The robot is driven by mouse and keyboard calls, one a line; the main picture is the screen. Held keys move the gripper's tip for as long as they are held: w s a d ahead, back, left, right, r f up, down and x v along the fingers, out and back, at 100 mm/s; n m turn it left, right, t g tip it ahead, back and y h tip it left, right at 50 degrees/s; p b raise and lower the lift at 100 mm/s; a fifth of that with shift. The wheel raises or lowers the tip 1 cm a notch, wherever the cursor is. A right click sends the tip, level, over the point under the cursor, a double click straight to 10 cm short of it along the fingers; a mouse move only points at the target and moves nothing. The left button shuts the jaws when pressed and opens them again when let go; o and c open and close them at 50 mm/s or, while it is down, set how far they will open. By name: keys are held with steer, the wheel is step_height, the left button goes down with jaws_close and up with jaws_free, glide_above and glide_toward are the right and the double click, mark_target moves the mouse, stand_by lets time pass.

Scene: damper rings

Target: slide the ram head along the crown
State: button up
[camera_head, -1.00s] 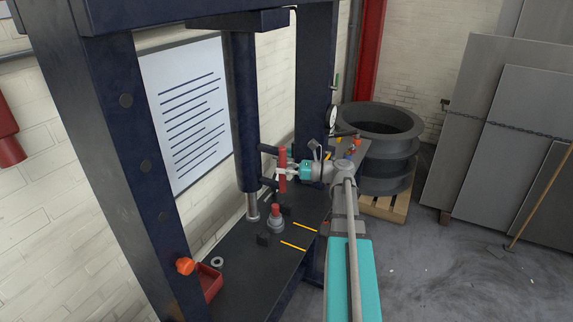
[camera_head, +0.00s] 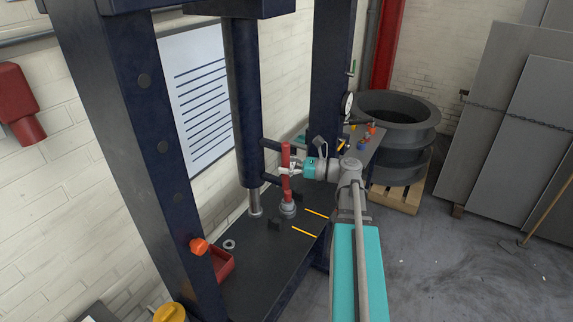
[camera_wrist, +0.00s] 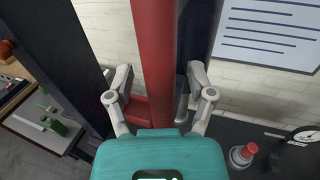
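The ram head (camera_head: 244,110) is a dark blue upright cylinder with a bright rod at its lower end, hanging from the crown (camera_head: 140,6). Two dark arms join it to an upright red handle bar (camera_head: 286,157). My gripper (camera_head: 288,169) is at this bar, with a finger on each side. In the wrist view the red handle bar (camera_wrist: 154,60) runs between the fingers of my gripper (camera_wrist: 158,78). The ram head's upper mounting is partly cut off.
A red-topped grey piece (camera_head: 288,208) stands on the dark press bed (camera_head: 262,270) below the handle, near dark blocks and yellow marks. Press posts (camera_head: 150,150) stand on both sides. A red tray (camera_head: 222,265) is front left; large grey rings (camera_head: 402,125) stand behind right.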

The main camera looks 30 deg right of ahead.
steer(key=shift+v, duration=1.05)
stand_by(0.5)
steer(key=v, duration=0.6)
stand_by(0.5)
stand_by(0.6)
